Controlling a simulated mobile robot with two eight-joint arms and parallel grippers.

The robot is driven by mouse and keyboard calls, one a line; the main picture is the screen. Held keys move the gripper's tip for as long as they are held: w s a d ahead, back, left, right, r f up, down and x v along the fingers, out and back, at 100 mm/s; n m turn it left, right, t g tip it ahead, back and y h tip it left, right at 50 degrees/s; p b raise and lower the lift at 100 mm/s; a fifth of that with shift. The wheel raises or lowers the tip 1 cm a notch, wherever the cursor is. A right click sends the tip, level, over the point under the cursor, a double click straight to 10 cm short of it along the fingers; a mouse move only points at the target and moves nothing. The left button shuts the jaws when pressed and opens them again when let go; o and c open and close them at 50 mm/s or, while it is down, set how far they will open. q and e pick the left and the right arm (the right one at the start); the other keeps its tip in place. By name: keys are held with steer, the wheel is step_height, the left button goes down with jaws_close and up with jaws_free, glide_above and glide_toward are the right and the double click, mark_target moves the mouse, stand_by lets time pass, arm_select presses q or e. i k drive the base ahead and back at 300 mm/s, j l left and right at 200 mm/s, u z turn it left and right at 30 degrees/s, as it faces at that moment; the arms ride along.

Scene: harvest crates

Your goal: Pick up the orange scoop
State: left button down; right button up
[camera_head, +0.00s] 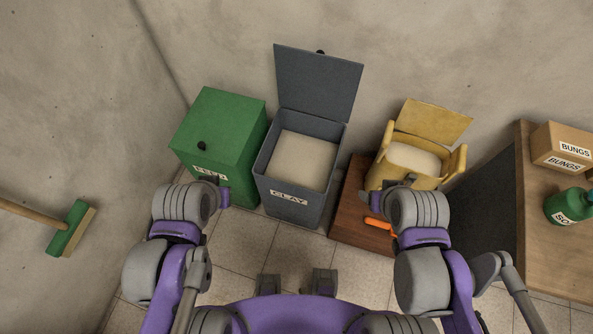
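The orange scoop (378,225) lies on the brown wooden stand (352,219), in front of the yellow bin. Only an orange part of it shows; its right end is hidden behind my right arm. My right gripper (368,201) is just above and left of the scoop in the picture, seen from above and mostly covered by its own wrist. My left gripper (224,196) is in front of the green bin, far left of the scoop. The fingers of both grippers are too small and covered to tell whether they are open or shut.
A grey clay bin (290,207) stands with its lid up, full of pale material. The green bin (222,130) is closed; the yellow bin (413,182) is open. A table (553,246) at right holds a bungs box (563,148) and green bottle (569,206). A broom (72,228) is at left.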

mark_target(369, 220)
steer(key=k+j, duration=0.1)
steer(key=k+z, duration=0.1)
steer(key=z, duration=1.45)
steer(key=u, duration=1.5)
steer(key=z, duration=1.5)
